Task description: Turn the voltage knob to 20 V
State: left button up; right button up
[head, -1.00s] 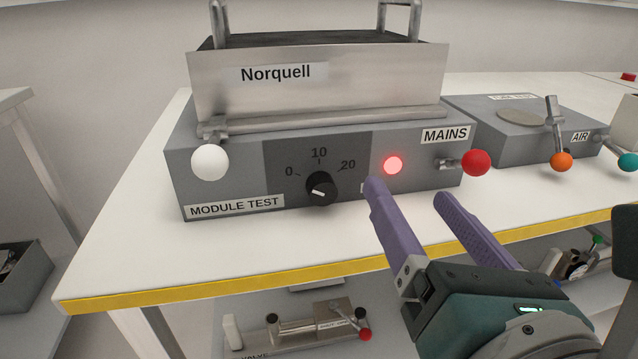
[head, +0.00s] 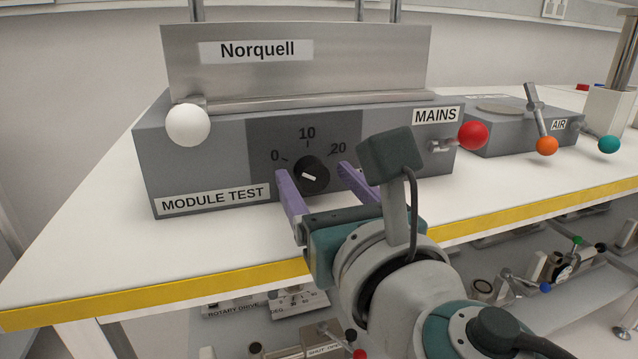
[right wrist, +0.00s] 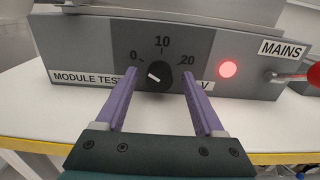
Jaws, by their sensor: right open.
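The voltage knob (head: 318,183) is a round black dial with a white mark, on the front of the grey module test box (head: 205,160). Labels 0, 10 and 20 arc above it; the mark points left, roughly toward 0. The knob also shows in the right wrist view (right wrist: 160,84). My right gripper (head: 313,169) is open, its purple fingers at the left and right of the knob with a gap on each side; it also shows in the right wrist view (right wrist: 158,71). Whether the fingertips reach the knob's depth is unclear. My left gripper is out of view.
A red lit lamp (right wrist: 228,69) sits right of the knob, hidden by my arm in the head view. The red-ended mains lever (head: 472,135) and a white ball handle (head: 188,125) flank the panel. The white bench (head: 90,255) is clear in front, with a yellow edge.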

grip_shut()
dwell(0.7)
